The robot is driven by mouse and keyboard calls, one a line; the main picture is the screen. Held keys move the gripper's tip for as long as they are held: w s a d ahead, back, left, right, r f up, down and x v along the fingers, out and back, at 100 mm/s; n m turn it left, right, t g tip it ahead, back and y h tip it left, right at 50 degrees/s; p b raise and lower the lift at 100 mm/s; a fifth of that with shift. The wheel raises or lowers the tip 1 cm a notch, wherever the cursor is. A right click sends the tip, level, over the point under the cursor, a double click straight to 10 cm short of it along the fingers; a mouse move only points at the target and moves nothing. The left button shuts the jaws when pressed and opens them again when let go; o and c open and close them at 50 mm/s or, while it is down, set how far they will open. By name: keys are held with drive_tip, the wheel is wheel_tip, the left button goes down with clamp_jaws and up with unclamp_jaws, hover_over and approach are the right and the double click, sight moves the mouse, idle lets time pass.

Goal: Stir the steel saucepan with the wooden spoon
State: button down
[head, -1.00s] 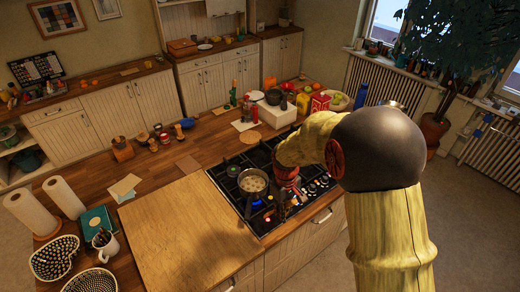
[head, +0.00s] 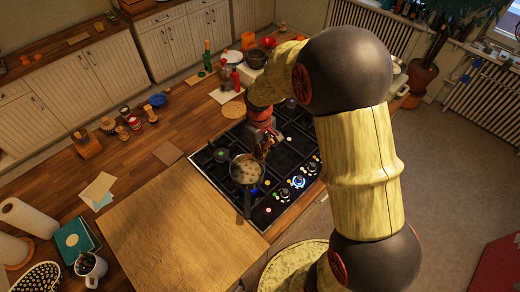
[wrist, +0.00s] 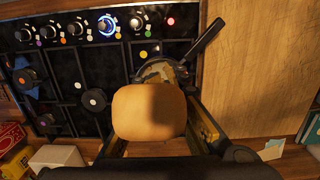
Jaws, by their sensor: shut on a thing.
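The steel saucepan (head: 246,171) sits on the near-left part of the black hob, its dark handle pointing towards the front edge. It holds pale, lumpy contents. In the wrist view the saucepan (wrist: 181,73) is partly hidden behind a broad, rounded tan wooden piece (wrist: 148,112), which looks like part of the wooden spoon. My gripper (wrist: 158,135) is shut on this piece, a finger on either side. In the head view my gripper (head: 263,142) is just behind and right of the saucepan. Whether the spoon touches the pan or its contents cannot be told.
The hob (head: 290,165) has several knobs, one lit blue, along its front right. A wooden board (head: 175,235) lies left of the hob. Bottles, a red kettle-like item (head: 231,78) and a dark pot (head: 257,58) stand behind.

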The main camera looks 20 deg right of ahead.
wheel_tip(320, 180, down, 12)
drive_tip(key=b, duration=0.7)
drive_tip(key=shift+w+b, duration=0.25)
drive_tip(key=shift+b, duration=0.05)
idle(0.3)
drive_tip(key=shift+s, duration=0.15)
